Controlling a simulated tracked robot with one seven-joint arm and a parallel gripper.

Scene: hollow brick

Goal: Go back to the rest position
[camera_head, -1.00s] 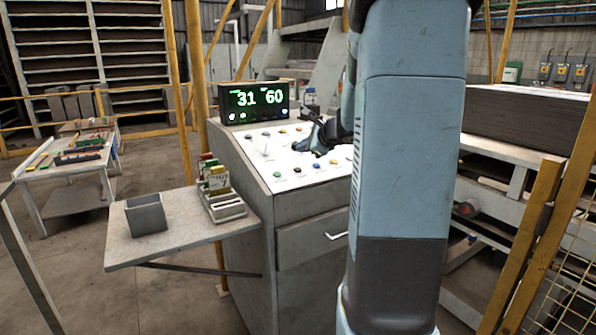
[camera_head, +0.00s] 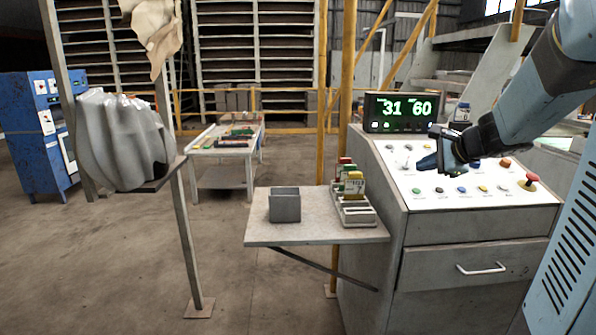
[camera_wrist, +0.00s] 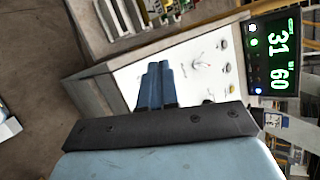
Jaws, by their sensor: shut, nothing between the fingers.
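My gripper (camera_head: 432,164) is above the white top of the control console (camera_head: 470,226), near its coloured buttons. Its blue fingers are together with nothing between them. The closed fingers (camera_wrist: 157,66) also show in the wrist view, pointing over the white panel (camera_wrist: 190,62). My arm reaches in from the right of the head view. Whether the fingertips touch the panel cannot be told.
A display (camera_head: 400,112) reading 31 and 60 stands at the console's back. A side shelf (camera_head: 300,225) holds a grey box (camera_head: 285,205) and a card rack (camera_head: 352,212). A red mushroom button (camera_head: 530,180) sits at the panel's right. Open floor lies left.

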